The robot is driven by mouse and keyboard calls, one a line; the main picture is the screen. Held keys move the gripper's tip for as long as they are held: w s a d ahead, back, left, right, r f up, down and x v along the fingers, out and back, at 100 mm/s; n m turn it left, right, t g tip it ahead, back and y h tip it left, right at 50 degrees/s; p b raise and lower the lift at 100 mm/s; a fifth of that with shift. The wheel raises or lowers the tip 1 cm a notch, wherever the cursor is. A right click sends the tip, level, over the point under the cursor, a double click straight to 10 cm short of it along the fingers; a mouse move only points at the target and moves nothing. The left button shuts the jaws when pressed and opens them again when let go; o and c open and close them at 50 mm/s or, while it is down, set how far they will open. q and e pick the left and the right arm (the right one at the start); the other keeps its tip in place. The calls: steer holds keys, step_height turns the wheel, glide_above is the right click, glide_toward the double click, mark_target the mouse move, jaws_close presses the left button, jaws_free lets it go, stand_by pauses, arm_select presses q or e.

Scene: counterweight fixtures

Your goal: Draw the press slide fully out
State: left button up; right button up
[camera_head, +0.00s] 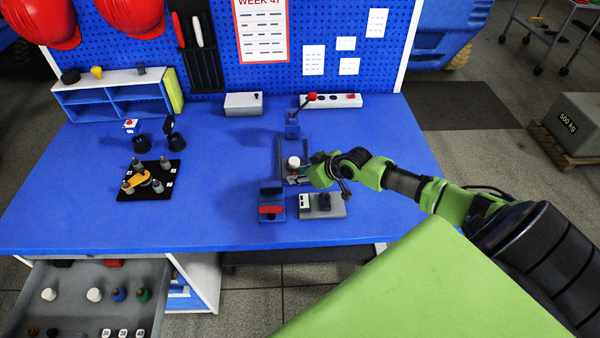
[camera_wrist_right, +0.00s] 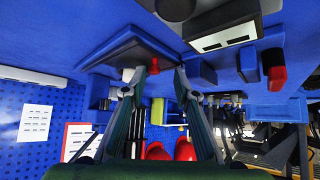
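The press fixture is a dark frame with two rails (camera_head: 283,150) on the blue bench; it also shows upside down in the right wrist view (camera_wrist_right: 130,42). A white round-topped piece (camera_head: 294,161) stands within the frame. At its back a lever with a red ball (camera_head: 311,97) rises from a blue block (camera_head: 292,130). My right gripper (camera_head: 299,176) is low over the frame's front right part, close to the white piece. In the right wrist view its fingertips (camera_wrist_right: 166,68) are apart with nothing visibly held between. The slide itself is partly hidden by my gripper. My left gripper is not in view.
In front of the frame are a blue block with a red part (camera_head: 271,211) and a grey box with a black knob (camera_head: 323,206). A black fixture board (camera_head: 151,181) lies at left. A drawer (camera_head: 80,295) stands open below. The bench between is clear.

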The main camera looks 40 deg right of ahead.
steer(key=shift+w+d+f, duration=0.5)
steer(key=shift+w+f, duration=0.15)
steer(key=shift+w, duration=0.15)
steer(key=shift+s+r, duration=0.1)
steer(key=shift+r, duration=0.1)
steer(key=shift+s+a+r, duration=0.15)
steer(key=shift+s+r, duration=0.05)
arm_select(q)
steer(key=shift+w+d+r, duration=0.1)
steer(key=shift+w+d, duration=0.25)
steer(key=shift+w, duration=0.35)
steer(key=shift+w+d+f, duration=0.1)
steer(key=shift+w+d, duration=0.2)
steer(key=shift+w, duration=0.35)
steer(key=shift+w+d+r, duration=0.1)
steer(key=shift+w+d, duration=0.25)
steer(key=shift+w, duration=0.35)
arm_select(e)
steer(key=v, duration=1.2)
